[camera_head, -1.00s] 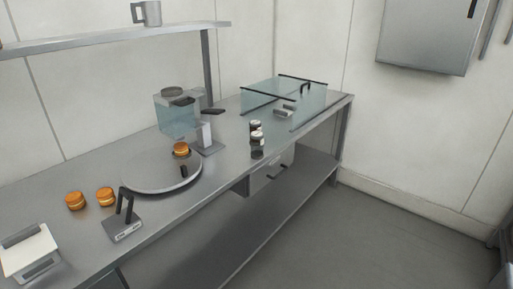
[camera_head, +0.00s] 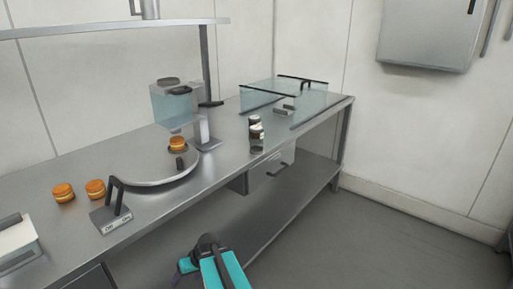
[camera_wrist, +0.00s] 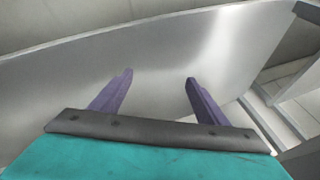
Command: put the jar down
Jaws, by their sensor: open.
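Two small jars with dark lids stand close together, upright, on the steel counter in the head view. The front jar (camera_head: 256,139) has a white band and partly hides the rear jar (camera_head: 254,121). I cannot tell which one the task means. My gripper (camera_wrist: 158,80) is open in the wrist view, its two purple fingers spread with nothing between them. Beyond them is only bare grey metal, with no jar in that view. In the head view, my teal arm shows low at the front, apart from the jars.
The counter (camera_head: 220,175) has free room left of the jars. A round plate (camera_head: 150,182) carries an orange-brown round piece (camera_head: 178,143); two similar pieces lie left. A black-handled stand (camera_head: 111,212), a clear-walled dispenser (camera_head: 172,106) and a glass-sided enclosure (camera_head: 262,103) also stand there.

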